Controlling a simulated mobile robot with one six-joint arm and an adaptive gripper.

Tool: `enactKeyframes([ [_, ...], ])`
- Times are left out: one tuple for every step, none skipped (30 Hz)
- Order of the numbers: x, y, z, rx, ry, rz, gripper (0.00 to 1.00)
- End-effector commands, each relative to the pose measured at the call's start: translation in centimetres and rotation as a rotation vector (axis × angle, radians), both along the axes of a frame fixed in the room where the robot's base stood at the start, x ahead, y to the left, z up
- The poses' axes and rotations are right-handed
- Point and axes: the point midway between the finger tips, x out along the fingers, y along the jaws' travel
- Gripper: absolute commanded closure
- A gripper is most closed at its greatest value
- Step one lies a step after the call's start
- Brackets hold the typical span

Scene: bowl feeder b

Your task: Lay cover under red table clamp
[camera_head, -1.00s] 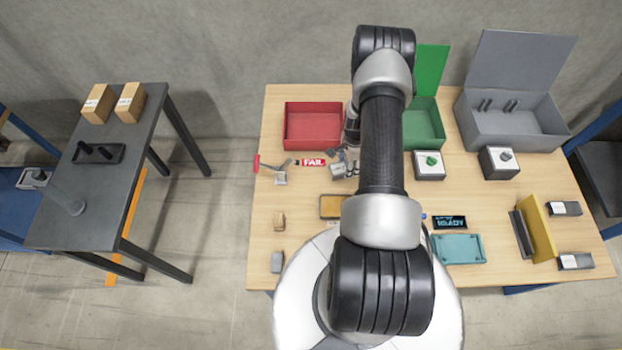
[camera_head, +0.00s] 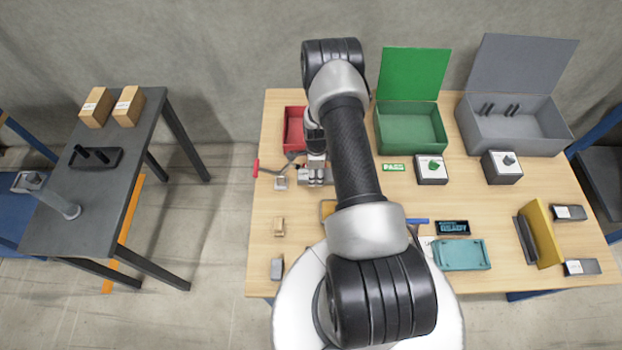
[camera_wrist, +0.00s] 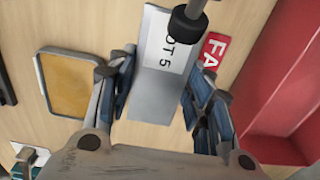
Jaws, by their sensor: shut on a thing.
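The red table clamp, with its red handle (camera_head: 256,168) and grey metal body (camera_head: 281,183), stands at the left of the wooden table. My gripper (camera_head: 316,178) is just right of it, low over the table. In the wrist view my gripper (camera_wrist: 158,95) is shut on the cover, a grey plate (camera_wrist: 155,103) with a white label reading "OT 5", partly cut off or covered. The clamp's black tip (camera_wrist: 187,25) overlaps the label end of the cover. I cannot tell whether tip and cover touch. My gripper hides most of the cover in the head view.
A red bin (camera_head: 293,112) is behind my gripper; a red "FA" sign (camera_wrist: 213,50) lies beside the cover. A yellow-orange tray (camera_wrist: 70,85) lies on the other side. A green box (camera_head: 410,130) and a grey box (camera_head: 515,130) stand open at the back right.

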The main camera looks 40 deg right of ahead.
Motion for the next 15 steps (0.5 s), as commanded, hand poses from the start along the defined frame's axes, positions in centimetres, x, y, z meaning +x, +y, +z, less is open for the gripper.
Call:
enactKeyframes([
  [0.2,0.2,0.0,-0.001,-0.001,0.001,0.88],
  [0.3,0.3,0.0,-0.001,-0.001,0.001,0.88],
  [0.5,0.5,0.0,-0.001,-0.001,0.001,0.88],
  [0.6,0.7,0.0,-0.001,-0.002,0.002,0.88],
  [0.8,0.9,0.0,-0.001,-0.002,0.002,0.88],
  [1.1,1.3,0.0,-0.001,-0.002,0.003,0.88],
  [1.1,1.5,-0.3,-0.001,-0.001,0.002,0.88],
  [1.0,1.4,-1.1,0.001,0.001,0.0,0.88],
  [1.0,1.4,-1.9,0.001,0.001,-0.001,0.88],
  [1.0,1.3,-2.4,0.001,0.001,-0.001,0.88],
  [1.0,1.4,-2.9,0.001,0.001,-0.001,0.88],
  [1.0,1.3,-3.3,0.001,0.0,0.0,0.88],
  [1.0,1.3,-3.5,0.0,-0.001,0.0,0.88],
  [1.1,1.3,-3.6,0.0,-0.002,0.0,0.88],
  [1.1,1.3,-3.6,0.0,-0.002,0.0,0.88],
])
